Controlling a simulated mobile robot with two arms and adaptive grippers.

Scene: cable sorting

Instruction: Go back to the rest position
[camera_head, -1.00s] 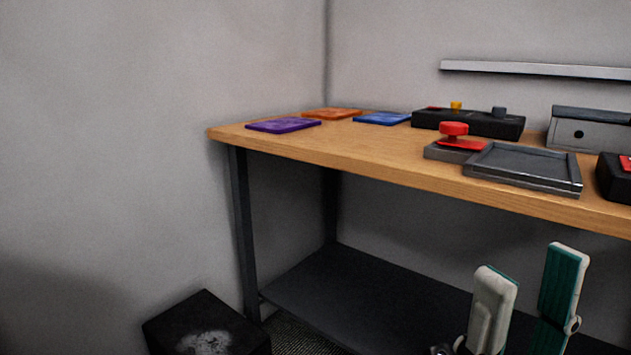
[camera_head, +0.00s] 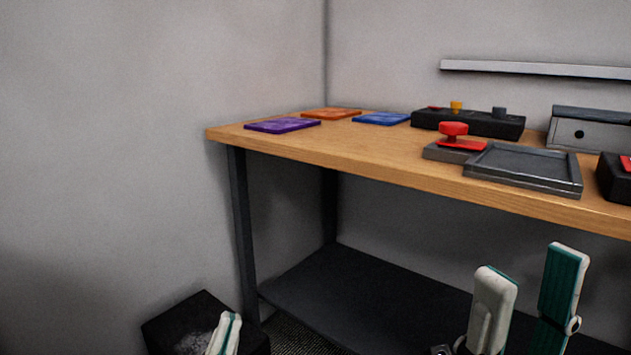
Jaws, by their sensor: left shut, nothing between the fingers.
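My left gripper (camera_head: 229,320) shows only as a white and teal tip at the bottom edge, left of the middle. It is shut and empty, in front of the black box on the floor; the rest of it is out of frame. My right gripper (camera_head: 528,262) is at the lower right, in front of the dark lower shelf and below the tabletop. Its two white and teal fingers stand upright and wide apart, with nothing between them.
The wooden table (camera_head: 340,150) carries purple (camera_head: 283,126), orange (camera_head: 331,114) and blue (camera_head: 381,119) mats, a black block with knobs (camera_head: 468,123), a grey tray (camera_head: 523,167) with a red knob (camera_head: 454,129), and a grey box (camera_head: 590,132). A black box (camera_head: 185,325) stands on the floor.

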